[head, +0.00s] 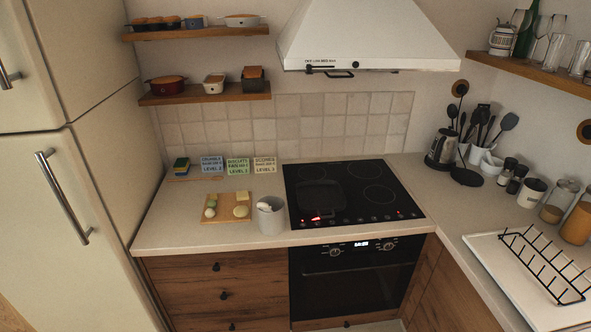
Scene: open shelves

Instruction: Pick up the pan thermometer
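I cannot clearly make out a pan thermometer. A dark, square-looking pan (321,194) appears to sit on the left part of the black cooktop (383,211); it is hard to tell from the glass. A small red glow (316,217) shows near the cooktop's front left edge, and I cannot tell whether it is a light or part of an object. Neither of my grippers is in view.
A grey-white pot (271,216) and a wooden board (224,216) with food pieces stand left of the cooktop. Three cards (238,167) lean behind. Utensils (484,125), a kettle (441,149) and jars (577,224) crowd the right counter. A range hood (366,35) hangs above.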

